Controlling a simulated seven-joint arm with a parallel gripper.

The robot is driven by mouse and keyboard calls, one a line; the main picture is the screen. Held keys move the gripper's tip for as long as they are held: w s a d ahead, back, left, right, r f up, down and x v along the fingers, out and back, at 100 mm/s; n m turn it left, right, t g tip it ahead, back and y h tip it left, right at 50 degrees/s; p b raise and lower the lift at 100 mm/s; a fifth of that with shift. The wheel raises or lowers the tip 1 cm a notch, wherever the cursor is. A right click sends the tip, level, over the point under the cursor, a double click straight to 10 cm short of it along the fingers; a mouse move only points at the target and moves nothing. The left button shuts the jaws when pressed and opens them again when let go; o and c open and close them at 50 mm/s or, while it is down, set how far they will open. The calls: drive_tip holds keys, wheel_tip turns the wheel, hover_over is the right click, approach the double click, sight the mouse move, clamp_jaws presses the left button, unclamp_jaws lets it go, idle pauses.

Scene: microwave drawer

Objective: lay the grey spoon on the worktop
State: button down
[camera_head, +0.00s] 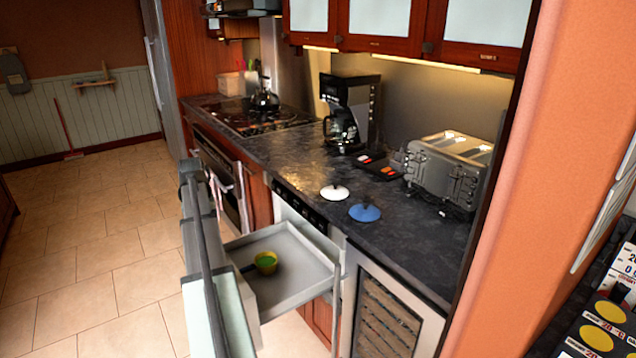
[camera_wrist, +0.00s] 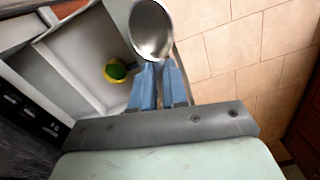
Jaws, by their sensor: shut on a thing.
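In the wrist view, the grey spoon (camera_wrist: 150,30) shows its shiny bowl just beyond my blue fingertips. My gripper (camera_wrist: 158,85) is shut on it; the handle is mostly hidden between and behind the fingers. Below the camera are the open drawer's grey edge and the floor. I cannot make out my gripper or the spoon in the head view. The dark worktop (camera_head: 290,160) runs along the wall above the drawer, with a bare stretch left of the lids.
The open drawer (camera_head: 290,300) juts out below the worktop and holds a yellow-green cup (camera_head: 266,262). On the worktop are a white lid (camera_head: 334,192), a blue lid (camera_head: 364,212), a toaster (camera_head: 445,170), a coffee maker (camera_head: 347,110) and a kettle (camera_head: 264,98) on the hob.

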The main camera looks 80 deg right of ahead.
drive_tip(key=shift+m, duration=0.9)
drive_tip(key=s+d+r, duration=0.2)
drive_tip(key=s+d, duration=0.7)
drive_tip(key=d, duration=0.1)
drive_tip(key=s+d+r, duration=0.3)
drive_tip(key=s+d, duration=0.7)
drive_tip(key=s+d+r, duration=0.2)
drive_tip(key=s+d, duration=0.7)
drive_tip(key=d, duration=0.1)
drive_tip(key=shift+s+d+r, duration=0.3)
drive_tip(key=shift+s, duration=0.05)
drive_tip(key=s+d+r+n, duration=0.1)
drive_tip(key=d+r+n, duration=0.1)
drive_tip(key=d, duration=0.2)
drive_tip(key=r+n, duration=0.2)
drive_tip(key=n, duration=1.8)
hover_over(321, 180)
drive_tip(key=shift+f, duration=5.05)
